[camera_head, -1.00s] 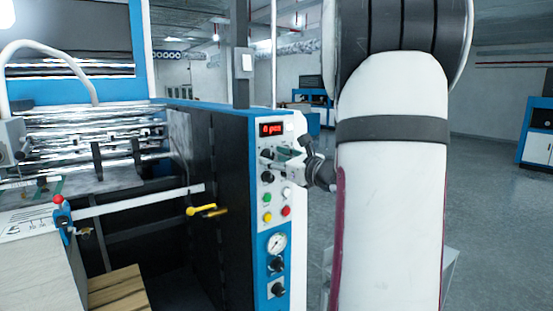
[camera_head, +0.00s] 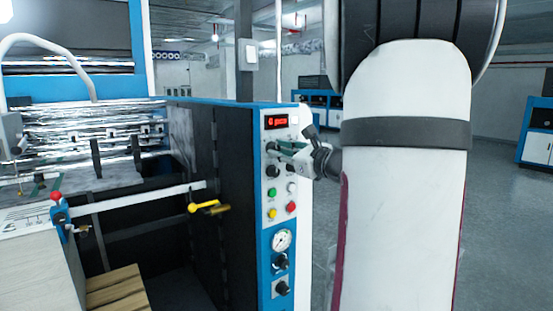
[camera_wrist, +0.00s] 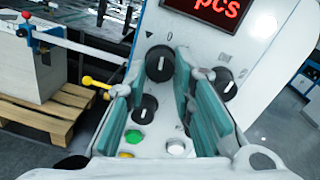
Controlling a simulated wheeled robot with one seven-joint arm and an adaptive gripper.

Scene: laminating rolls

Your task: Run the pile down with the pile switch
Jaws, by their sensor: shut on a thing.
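The control panel (camera_head: 283,205) is a white strip edged in blue on the machine's side. The pile switch, a black rotary knob (camera_wrist: 160,63), sits below the red display, with a down triangle and a 0 marked near it. My gripper (camera_head: 280,148) reaches in from the right to the panel's upper part. In the wrist view its teal-padded fingers (camera_wrist: 161,55) stand on either side of this knob, shut on it. The knob's white mark looks roughly upright. A second black knob (camera_wrist: 145,108) is below, and a third (camera_wrist: 225,83) lies outside the right finger.
Green (camera_head: 272,192), yellow (camera_head: 272,213) and red (camera_head: 291,207) buttons and a gauge (camera_head: 282,240) lie lower down. A stack (camera_wrist: 55,75) on a wooden pallet (camera_head: 115,290) stands left. A yellow handle (camera_head: 205,207) juts from the machine.

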